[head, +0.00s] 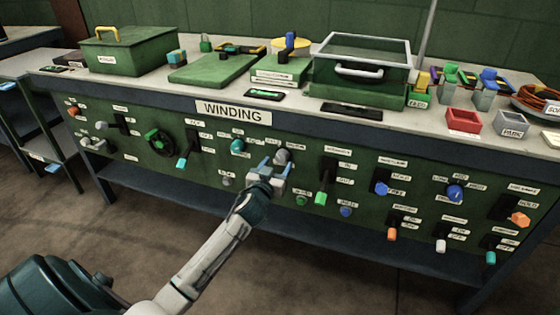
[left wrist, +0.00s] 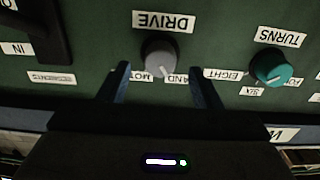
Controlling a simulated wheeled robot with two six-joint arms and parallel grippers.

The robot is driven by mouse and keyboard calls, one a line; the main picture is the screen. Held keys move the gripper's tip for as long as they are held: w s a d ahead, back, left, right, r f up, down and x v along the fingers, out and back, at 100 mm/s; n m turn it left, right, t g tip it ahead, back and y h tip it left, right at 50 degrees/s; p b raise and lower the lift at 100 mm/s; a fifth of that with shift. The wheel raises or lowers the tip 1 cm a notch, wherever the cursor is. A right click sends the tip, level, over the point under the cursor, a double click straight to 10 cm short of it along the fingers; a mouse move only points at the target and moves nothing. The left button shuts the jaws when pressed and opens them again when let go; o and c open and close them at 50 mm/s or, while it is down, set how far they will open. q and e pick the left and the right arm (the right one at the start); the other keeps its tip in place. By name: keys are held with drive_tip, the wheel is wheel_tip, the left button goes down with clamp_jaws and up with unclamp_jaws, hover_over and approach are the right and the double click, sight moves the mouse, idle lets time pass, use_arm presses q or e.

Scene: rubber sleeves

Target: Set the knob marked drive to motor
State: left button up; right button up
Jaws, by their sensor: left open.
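The knob marked DRIVE is a round grey knob (left wrist: 160,57) on the green panel front, and it also shows just beyond my gripper in the head view (head: 283,156). The left wrist view is upside down. In it, a partly hidden label starting MOT is at the knob's lower left, and a partly hidden label ending AND at its lower right. A pale pointer mark on the knob seems to face down, slightly towards AND. My left gripper (head: 275,167) is open, its two blue fingers on either side of the knob in the picture. Contact cannot be told.
A teal TURNS knob (left wrist: 270,67) is beside the DRIVE knob, also seen in the head view (head: 238,146). A green-handled lever (head: 322,190) is to the right. A teal-handled lever (head: 184,156) is farther left. The WINDING sign (head: 233,112) is above.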

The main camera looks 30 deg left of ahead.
sight(280, 159)
use_arm(q)
drive_tip(key=shift+x, duration=1.55)
use_arm(e)
drive_tip(key=shift+s+a+f, duration=0.1)
drive_tip(key=shift+s+f, duration=0.2)
drive_tip(key=shift+f, duration=0.05)
use_arm(q)
drive_tip(key=shift+c, duration=0.2)
drive_tip(key=c, duration=1)
drive_tip(key=shift+o, duration=0.2)
